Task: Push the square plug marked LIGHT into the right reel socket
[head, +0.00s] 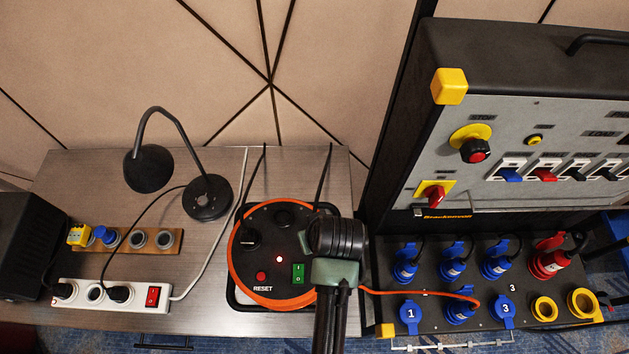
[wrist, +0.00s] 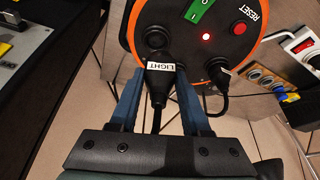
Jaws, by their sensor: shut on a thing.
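The cable reel (head: 275,302) has an orange rim and a black face and lies on the desk in the head view. My gripper (wrist: 160,74) has its two blue fingers on either side of the dark plug marked LIGHT (wrist: 161,82) and is shut on it. The white label faces the wrist camera. The right reel socket (wrist: 156,39) shows as a dark ring just above the plug in the wrist view. The plug's front overlaps its lower edge; I cannot tell whether it touches. In the head view my gripper hides the plug and this socket.
A black plug (head: 252,240) sits in the reel's left socket. A green switch (head: 298,272) and a lit red lamp (head: 279,259) are on the reel face. A black lamp (head: 208,196) and a white power strip (head: 120,297) stand left. A tall control cabinet (head: 452,220) stands right.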

